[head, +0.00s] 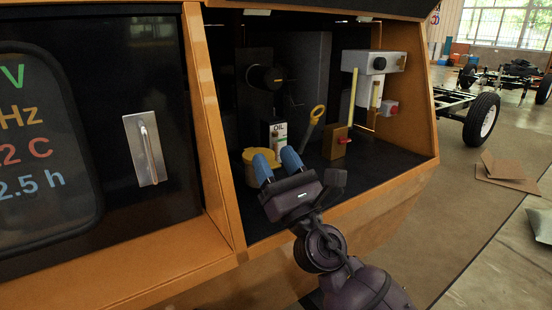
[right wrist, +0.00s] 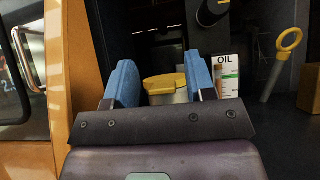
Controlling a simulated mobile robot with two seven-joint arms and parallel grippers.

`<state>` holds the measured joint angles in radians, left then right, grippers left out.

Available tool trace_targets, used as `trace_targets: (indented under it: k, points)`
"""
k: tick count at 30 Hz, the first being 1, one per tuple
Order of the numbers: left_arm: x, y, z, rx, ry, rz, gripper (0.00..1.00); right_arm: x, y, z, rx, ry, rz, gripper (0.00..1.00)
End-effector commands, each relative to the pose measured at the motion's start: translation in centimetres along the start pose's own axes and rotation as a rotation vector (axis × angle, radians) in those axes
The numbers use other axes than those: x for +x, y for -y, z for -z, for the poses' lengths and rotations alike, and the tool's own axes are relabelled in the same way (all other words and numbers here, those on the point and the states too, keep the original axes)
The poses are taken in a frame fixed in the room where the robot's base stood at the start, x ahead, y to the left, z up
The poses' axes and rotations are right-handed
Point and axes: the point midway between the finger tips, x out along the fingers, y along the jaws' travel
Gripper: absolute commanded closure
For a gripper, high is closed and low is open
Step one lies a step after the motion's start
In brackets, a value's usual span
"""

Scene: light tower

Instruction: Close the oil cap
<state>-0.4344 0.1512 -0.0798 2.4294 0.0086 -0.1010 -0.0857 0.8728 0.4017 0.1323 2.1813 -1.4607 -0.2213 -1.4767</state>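The yellow oil cap (head: 251,157) is at the front left inside the open orange compartment. In the right wrist view the yellow cap (right wrist: 163,82) appears between my two blue fingers, over a pale round neck or can (right wrist: 170,98). I cannot tell whether the cap is fully seated. My right gripper (head: 276,161) is open and empty, in front of the cap and slightly right of it in the head view; its fingers partly hide the cap there. A white box marked OIL (head: 277,133) stands behind. My left gripper is not in view.
A yellow dipstick handle (head: 316,115) stands right of the OIL box. A black cylinder (head: 263,77) juts out above. The orange frame post (head: 212,120) edges the compartment's left; its front right floor (head: 385,160) is clear.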

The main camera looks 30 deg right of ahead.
Motion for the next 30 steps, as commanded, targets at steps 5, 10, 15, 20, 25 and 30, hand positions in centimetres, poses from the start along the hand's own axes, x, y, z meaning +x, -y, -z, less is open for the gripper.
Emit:
trace_targets:
  k: [5, 10, 15, 20, 25, 30]
  points:
    - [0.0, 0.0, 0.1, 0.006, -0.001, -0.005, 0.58, 0.2, 0.1, -0.3, -0.001, 0.007, 0.001, 0.47]
    - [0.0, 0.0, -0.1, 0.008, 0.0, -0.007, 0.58, 0.1, 0.1, -0.3, -0.002, 0.008, 0.002, 0.47]
    - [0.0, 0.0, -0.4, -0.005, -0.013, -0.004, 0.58, -1.8, 0.1, 0.0, -0.002, 0.002, 0.002, 0.47]
    - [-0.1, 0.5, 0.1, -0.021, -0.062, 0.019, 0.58, -4.4, 0.1, 0.1, -0.004, 0.0, 0.002, 0.47]
    - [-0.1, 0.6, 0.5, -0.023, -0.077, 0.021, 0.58, -6.3, 0.1, -0.3, -0.007, 0.002, 0.001, 0.47]
    - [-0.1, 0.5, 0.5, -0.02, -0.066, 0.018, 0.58, -8.1, 0.1, -0.5, -0.005, 0.008, -0.001, 0.47]
